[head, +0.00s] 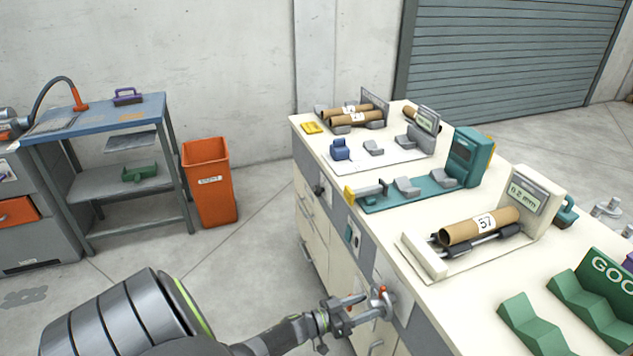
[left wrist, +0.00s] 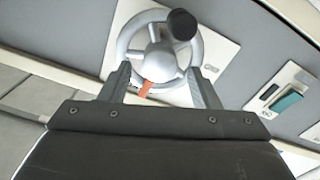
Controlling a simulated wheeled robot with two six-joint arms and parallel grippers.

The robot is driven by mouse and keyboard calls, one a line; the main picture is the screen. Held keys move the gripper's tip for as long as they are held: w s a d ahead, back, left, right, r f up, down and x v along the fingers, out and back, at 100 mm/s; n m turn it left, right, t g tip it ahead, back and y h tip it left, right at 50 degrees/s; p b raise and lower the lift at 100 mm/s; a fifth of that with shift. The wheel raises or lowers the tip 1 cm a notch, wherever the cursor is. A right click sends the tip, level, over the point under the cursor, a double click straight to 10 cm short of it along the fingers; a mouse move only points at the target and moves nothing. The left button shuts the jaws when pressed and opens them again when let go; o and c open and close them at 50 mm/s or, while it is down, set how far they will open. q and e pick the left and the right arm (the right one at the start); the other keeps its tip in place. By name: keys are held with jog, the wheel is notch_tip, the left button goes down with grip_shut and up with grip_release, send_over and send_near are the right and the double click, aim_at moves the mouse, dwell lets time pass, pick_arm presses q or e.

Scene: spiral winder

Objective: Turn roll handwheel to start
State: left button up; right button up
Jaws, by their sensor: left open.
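The roll handwheel (left wrist: 187,70) is silver with spokes, a round hub and a black knob (left wrist: 181,24) at its upper right in the left wrist view. An orange-red mark (left wrist: 145,89) shows just below the hub. The wheel sits on a pale plate (left wrist: 225,52) on the grey cabinet side. In the head view the handwheel (head: 381,300) is small and partly covered by my left gripper (head: 358,306). My left gripper is open, and its two fingers (left wrist: 162,84) appear on either side of the wheel's lower part. I cannot tell whether they touch it. My right gripper is not in view.
The cream workbench (head: 385,228) carries a roller gauge with a cardboard tube (head: 478,226), a teal device (head: 462,150) and green GOOD blocks (head: 590,300). A teal switch (left wrist: 287,101) is right of the wheel. An orange bin (head: 208,182) and blue-topped cart (head: 95,118) stand left; floor between is clear.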

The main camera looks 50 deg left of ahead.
pick_arm(q)
jog(key=b+v, duration=0.1)
jog(key=v, duration=1.5)
jog(key=shift+s+f, duration=0.1)
jog(key=shift+f, duration=0.05)
jog(key=s+a+f+n+g+y, duration=0.1)
jog(key=s+f+g+y, duration=0.25)
jog(key=f, duration=0.55)
jog(key=s+f+n+g+y, duration=0.2)
jog(key=s+f+y, duration=0.25)
jog(key=f, duration=0.45)
jog(key=s+d+f+g, duration=0.3)
jog(key=s+f, duration=0.1)
jog(key=s, duration=0.3)
jog(key=s+d+f+m+g, duration=0.1)
jog(key=s+d+f+g, duration=0.2)
jog(key=s, duration=0.4)
jog(key=s+d+f+g, duration=0.3)
jog(key=s+f+g, duration=0.1)
jog(key=s, duration=0.3)
jog(key=shift+d+f+m, duration=0.3)
jog(key=shift+d+f, duration=0.05)
jog(key=shift+f, duration=0.45)
jog(key=shift+c, duration=0.5)
